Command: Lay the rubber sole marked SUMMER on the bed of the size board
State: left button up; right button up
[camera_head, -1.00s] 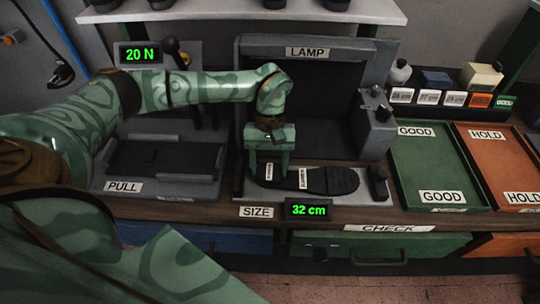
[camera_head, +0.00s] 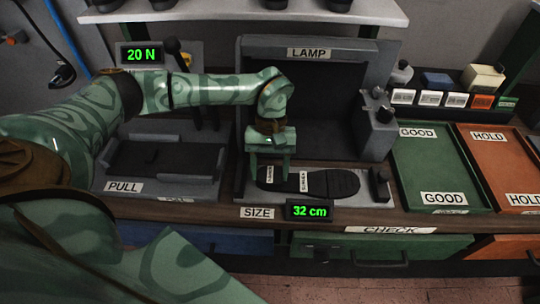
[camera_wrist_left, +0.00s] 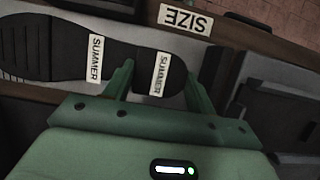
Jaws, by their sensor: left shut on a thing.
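The black rubber sole (camera_head: 335,182) lies lengthwise along the bed of the size board (camera_head: 238,190), with its broad end to the right. It bears two white labels, and the wrist view of the sole (camera_wrist_left: 45,50) reads SUMMER on both. My left gripper (camera_head: 270,176) points down over the sole's narrower left end. In the left wrist view the fingers (camera_wrist_left: 158,75) stand on either side of one label, shut on the sole. Whether the sole lies flat on the bed under the fingers is hard to tell. My right gripper is not in view.
The size display (camera_head: 309,211) reads 32 cm. The lamp box (camera_head: 320,110) stands behind the board, and a dark block (camera_head: 380,186) sits at its right end. The pull stand (camera_head: 120,185) is on the left. The green GOOD tray (camera_head: 425,165) and orange HOLD tray (camera_head: 490,150) look empty.

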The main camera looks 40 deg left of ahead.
pick_arm(q)
jog(key=o, duration=1.6)
jog(key=shift+d, duration=0.1)
jog(key=shift+c, duration=0.2)
jog(key=shift+r, duration=0.1)
jog(key=shift+r+p, duration=1.05)
jog(key=shift+r, duration=0.35)
jog(key=shift+r+p, duration=1.5)
jog(key=shift+r, duration=0.55)
jog(key=shift+f, duration=0.1)
